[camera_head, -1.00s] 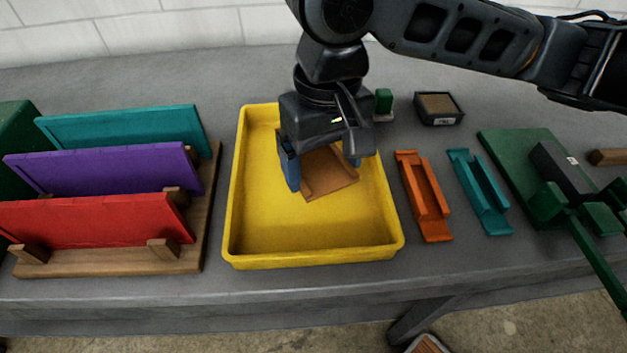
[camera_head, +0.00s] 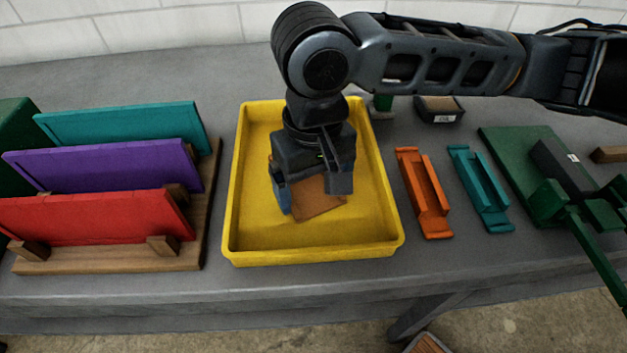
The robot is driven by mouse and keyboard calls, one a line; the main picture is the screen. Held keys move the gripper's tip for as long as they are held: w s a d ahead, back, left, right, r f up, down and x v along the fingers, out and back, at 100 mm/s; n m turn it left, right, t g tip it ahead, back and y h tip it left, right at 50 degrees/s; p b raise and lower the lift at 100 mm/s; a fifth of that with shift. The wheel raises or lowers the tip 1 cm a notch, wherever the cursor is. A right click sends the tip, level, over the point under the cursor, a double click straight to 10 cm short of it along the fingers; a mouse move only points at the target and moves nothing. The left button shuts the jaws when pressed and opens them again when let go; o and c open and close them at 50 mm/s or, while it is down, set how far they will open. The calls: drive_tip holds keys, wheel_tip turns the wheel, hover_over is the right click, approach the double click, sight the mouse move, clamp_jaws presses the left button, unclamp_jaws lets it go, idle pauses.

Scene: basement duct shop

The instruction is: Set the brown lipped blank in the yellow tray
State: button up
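The brown lipped blank (camera_head: 318,200) is between the fingers of my gripper (camera_head: 312,203), inside the outline of the yellow tray (camera_head: 240,254). My gripper is shut on it from the left and right sides. Its upper part is hidden behind the gripper body. The blank is turned a little relative to the tray walls. I cannot tell whether it touches the tray floor.
A wooden rack (camera_head: 110,262) with red, purple and teal panels stands left of the tray. Orange (camera_head: 425,195) and teal (camera_head: 482,190) formed channels lie to its right, then a green tool (camera_head: 530,165). A small dark bin (camera_head: 440,112) is behind. The tray's front floor is clear.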

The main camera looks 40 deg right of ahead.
sight(314, 196)
drive_tip(key=shift+o, duration=0.8)
drive_tip(key=shift+r, duration=0.1)
wheel_tip(314, 196, up, 12)
drive_tip(key=p, duration=0.1)
drive_tip(key=shift+r, duration=0.15)
